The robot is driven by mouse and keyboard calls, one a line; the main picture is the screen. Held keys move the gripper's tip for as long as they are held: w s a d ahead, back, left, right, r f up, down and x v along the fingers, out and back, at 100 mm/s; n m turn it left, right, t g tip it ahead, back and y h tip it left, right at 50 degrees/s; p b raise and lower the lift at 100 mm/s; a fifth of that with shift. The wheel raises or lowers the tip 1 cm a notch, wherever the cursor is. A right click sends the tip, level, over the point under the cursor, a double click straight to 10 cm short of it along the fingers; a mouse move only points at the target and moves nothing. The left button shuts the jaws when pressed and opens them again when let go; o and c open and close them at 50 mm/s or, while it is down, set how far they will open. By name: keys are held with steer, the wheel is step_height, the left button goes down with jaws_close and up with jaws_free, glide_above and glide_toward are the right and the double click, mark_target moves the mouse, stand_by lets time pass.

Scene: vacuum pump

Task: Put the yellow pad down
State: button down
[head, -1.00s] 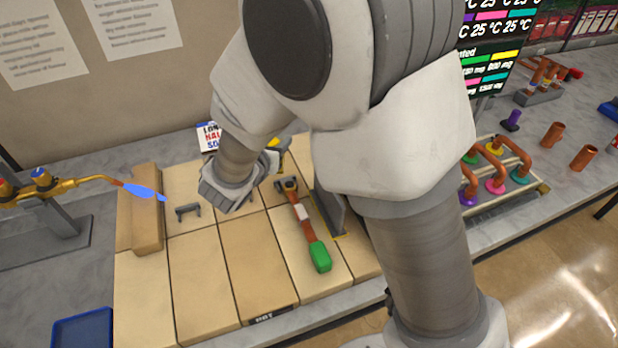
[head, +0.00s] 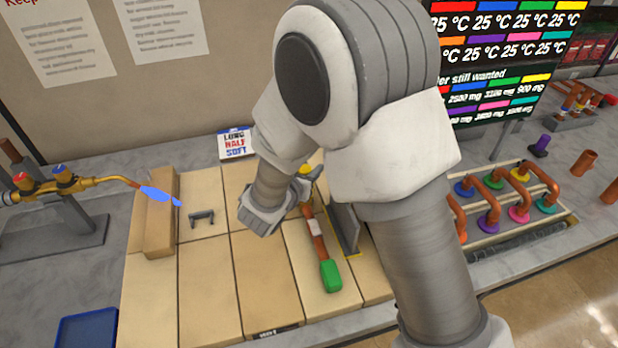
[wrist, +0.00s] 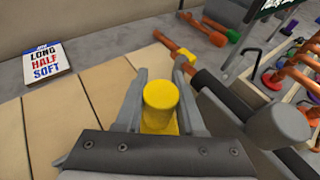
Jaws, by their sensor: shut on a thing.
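My gripper (wrist: 160,105) is shut on the yellow pad (wrist: 160,97), with one finger on each side of it. In the wrist view the pad shows a round yellow knob above a flatter yellow part.
A copper piece with a green end (head: 331,276) lies on the bricks close to my gripper, beside a grey upright plate (head: 344,228). A small dark bracket (head: 202,217) and a torch with a blue flame (head: 155,193) are at left.

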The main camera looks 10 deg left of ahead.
steer(key=shift+f, duration=1.5)
steer(key=shift+f+b, duration=0.25)
steer(key=shift+b, duration=0.05)
steer(key=c, duration=0.5)
jaws_free()
steer(key=shift+r, duration=0.1)
steer(key=shift+r, duration=0.1)
steer(key=shift+r+p, duration=0.2)
steer(key=shift+p, duration=0.2)
steer(key=v, duration=1.2)
steer(key=shift+b, duration=0.4)
